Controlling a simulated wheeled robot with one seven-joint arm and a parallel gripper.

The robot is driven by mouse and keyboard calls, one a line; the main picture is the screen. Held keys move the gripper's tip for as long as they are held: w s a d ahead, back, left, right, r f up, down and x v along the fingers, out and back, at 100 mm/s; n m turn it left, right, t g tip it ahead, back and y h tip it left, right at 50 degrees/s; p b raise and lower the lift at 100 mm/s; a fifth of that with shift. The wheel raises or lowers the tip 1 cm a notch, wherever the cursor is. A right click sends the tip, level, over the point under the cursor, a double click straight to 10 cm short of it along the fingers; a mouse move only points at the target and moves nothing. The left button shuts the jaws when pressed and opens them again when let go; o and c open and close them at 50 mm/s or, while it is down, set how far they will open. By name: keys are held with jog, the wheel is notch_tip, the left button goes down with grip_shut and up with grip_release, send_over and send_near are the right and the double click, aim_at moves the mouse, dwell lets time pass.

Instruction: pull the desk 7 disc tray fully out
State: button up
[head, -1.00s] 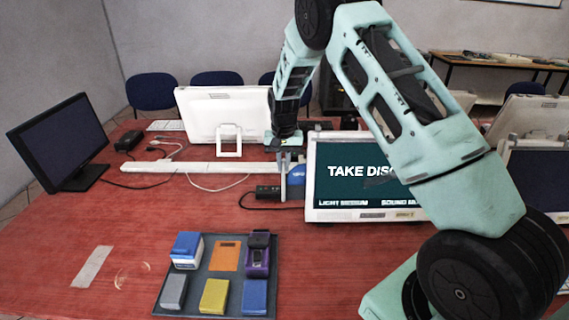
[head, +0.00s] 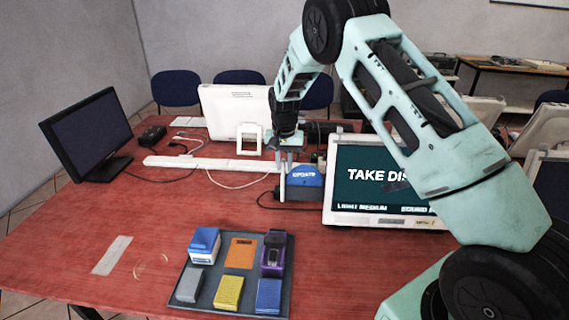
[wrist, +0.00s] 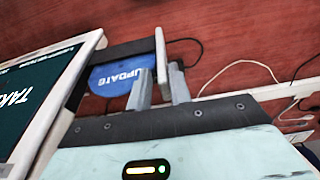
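The disc tray sticks out from the left side of the monitor (head: 385,180), whose screen reads "TAKE DISC". A blue disc (head: 305,183) marked "UPDATE" lies in it. In the wrist view the disc (wrist: 112,78) sits in the dark tray, and the tray's pale front plate (wrist: 161,62) stands at its outer end. My gripper (head: 287,168) reaches down at this front plate.
A white cable duct (head: 205,164) runs left of the tray, with loose cables near it. A grey organiser tray (head: 213,303) with several coloured boxes lies in front. A black monitor (head: 88,135) stands at the left.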

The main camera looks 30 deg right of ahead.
notch_tip(320, 180, up, 17)
jog(key=b, duration=0.3)
jog(key=shift+r, duration=0.2)
dwell(0.5)
